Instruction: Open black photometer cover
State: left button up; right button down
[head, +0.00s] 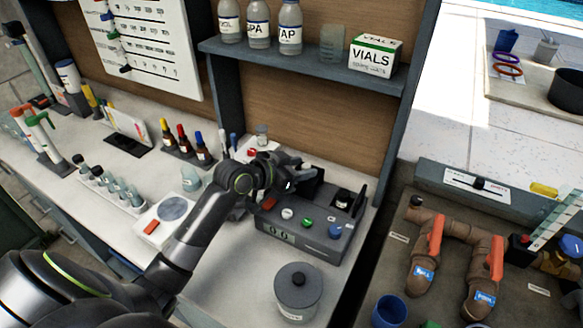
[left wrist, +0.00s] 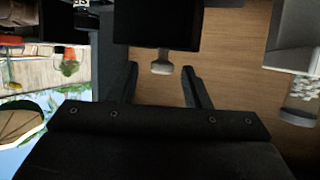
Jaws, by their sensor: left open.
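The photometer (head: 308,238) is a dark grey box on the bench in the head view, with a small display and several coloured buttons on its sloped front. Its black cover (head: 312,184) appears as a dark block above the box's back, partly hidden by my gripper; its exact angle is unclear. My left gripper (head: 301,178) is open just above the photometer, close to the cover. In the left wrist view its two fingers (left wrist: 163,80) are apart, with a black block (left wrist: 157,22) and a pale knob-like piece beyond them. Contact cannot be told. My right gripper is not in view.
A lidded grey pot (head: 297,290) stands in front of the photometer. Dropper bottles (head: 184,142) and a white scale (head: 165,218) are to the left. A shelf (head: 300,64) with bottles and a VIALS box overhangs behind. Pipes with orange handles (head: 435,236) lie to the right.

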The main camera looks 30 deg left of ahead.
pick_arm(q)
jog(key=v, duration=1.7)
jog(key=shift+s+b, duration=0.15)
jog(key=shift+b, duration=0.2)
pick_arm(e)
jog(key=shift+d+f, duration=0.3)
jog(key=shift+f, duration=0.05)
pick_arm(q)
jog(key=shift+a+f, duration=0.1)
jog(key=shift+a, duration=0.05)
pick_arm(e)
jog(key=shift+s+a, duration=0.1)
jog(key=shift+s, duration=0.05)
